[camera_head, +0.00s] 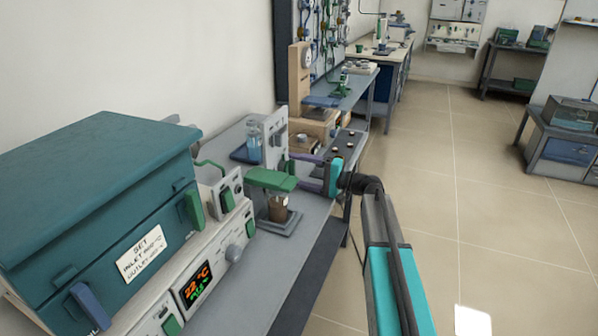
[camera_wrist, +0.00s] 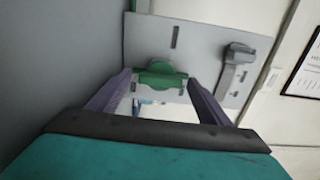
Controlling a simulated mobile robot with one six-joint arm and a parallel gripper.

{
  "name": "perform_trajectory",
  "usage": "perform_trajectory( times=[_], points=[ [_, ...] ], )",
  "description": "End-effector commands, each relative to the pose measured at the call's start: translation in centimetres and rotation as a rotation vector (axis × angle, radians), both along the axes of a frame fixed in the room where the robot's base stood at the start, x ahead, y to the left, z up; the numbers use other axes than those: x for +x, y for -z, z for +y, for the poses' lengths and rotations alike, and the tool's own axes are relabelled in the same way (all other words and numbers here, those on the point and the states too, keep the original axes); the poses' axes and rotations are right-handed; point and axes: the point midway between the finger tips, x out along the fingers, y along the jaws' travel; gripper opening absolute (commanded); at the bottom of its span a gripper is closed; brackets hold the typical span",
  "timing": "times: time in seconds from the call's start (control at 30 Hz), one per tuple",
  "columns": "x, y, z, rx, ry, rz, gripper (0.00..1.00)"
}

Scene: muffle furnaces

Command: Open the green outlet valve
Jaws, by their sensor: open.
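My gripper (camera_head: 303,170) is open, reaching left over the bench in the head view. In the wrist view, its two purple fingers (camera_wrist: 161,82) stand apart on either side of a green valve handle (camera_wrist: 160,75). The handle is mounted on a grey panel and shows between and just beyond the fingertips. Contact between fingers and handle cannot be made out. In the head view, a small green part (camera_head: 291,166) shows beside the fingertips; the rest of the valve is hidden by the gripper and the panel.
A grey lever handle (camera_wrist: 236,64) sits on the same panel, right of the green one. A teal furnace (camera_head: 95,190) with a display stands at front left. A green-topped stand (camera_head: 271,180) with a brown beaker (camera_head: 278,208) is close below my gripper. Open floor lies right.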

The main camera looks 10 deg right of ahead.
Motion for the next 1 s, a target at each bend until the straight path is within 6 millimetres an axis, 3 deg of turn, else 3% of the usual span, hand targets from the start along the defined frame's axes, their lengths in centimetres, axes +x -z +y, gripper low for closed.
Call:
perform_trajectory(
  times=[0.37, 1.0],
  points=[
    [-1.3, 0.0, -2.0, 0.0, 0.004, -0.001, 0.72],
    [-6.8, 0.0, -10.0, 0.0, 0.001, 0.0, 0.72]
  ],
)
